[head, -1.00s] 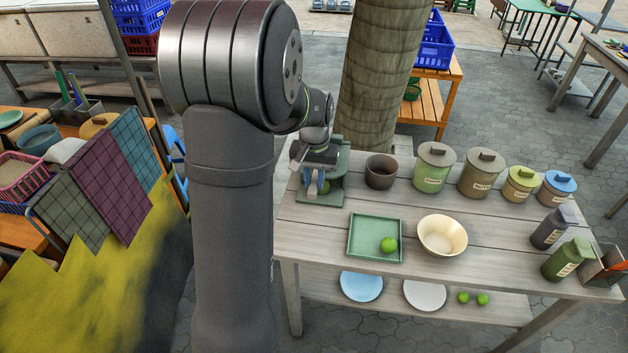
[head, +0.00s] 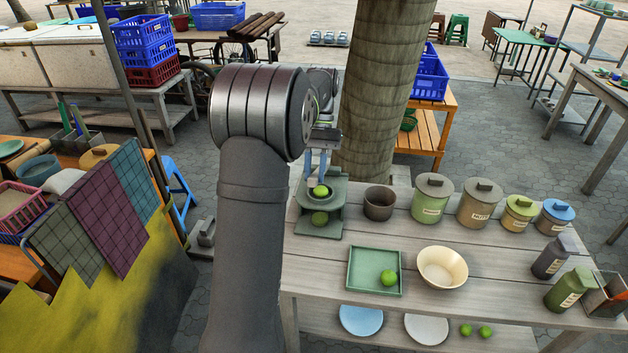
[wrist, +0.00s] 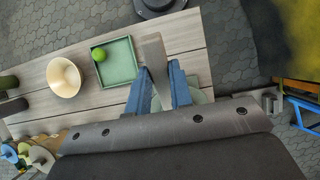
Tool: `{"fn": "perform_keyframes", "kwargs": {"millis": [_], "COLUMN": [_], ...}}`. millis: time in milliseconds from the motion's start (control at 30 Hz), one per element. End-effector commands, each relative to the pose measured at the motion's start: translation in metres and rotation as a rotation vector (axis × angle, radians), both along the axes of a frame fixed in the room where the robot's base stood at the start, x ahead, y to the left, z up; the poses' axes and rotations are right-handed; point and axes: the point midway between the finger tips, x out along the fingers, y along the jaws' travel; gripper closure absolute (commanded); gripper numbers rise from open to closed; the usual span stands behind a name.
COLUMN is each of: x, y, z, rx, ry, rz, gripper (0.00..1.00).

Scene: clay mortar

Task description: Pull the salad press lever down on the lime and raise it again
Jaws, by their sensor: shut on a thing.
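The press (head: 337,187), a grey-green stand, is at the table's far left end. A bright green lime (head: 320,191) shows in its upper part, and a second darker green round shape (head: 319,218) sits lower, inside its frame. My gripper (head: 316,176), with blue fingers, is above the press. In the wrist view its fingers (wrist: 158,92) are shut on a flat grey-brown bar, the press lever (wrist: 154,55). In the head view the lever is hard to make out behind my fingers. The fingers are just above the upper lime; whether they touch it I cannot tell.
A green tray (head: 355,285) with one lime (head: 388,278) and a cream bowl (head: 442,268) stand in front. A dark cup (head: 379,204) is right of the press, then several lidded jars. A tree trunk (head: 375,110) rises behind the table.

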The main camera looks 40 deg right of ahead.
Motion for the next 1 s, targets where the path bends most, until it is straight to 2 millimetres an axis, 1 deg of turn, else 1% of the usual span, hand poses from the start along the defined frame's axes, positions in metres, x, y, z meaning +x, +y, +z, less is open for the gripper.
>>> {"fn": "perform_keyframes", "kwargs": {"millis": [200, 533, 567, 600, 667, 1000], "x": [0.0024, 0.0023, 0.0023, 0.0023, 0.0023, 0.0022], "y": [-0.0021, -0.0021, -0.0021, -0.0021, -0.0021, -0.0022], "z": [0.0041, 0.0042, 0.0041, 0.0041, 0.0042, 0.0045], "rx": [0.017, 0.018, 0.018, 0.018, 0.018, 0.017], "ry": [0.017, 0.018, 0.018, 0.018, 0.018, 0.017], "rz": [0.000, 0.000, 0.000, 0.000, 0.000, 0.000], "gripper": [1.00, 1.00, 0.76, 0.68, 0.58, 0.58]}}
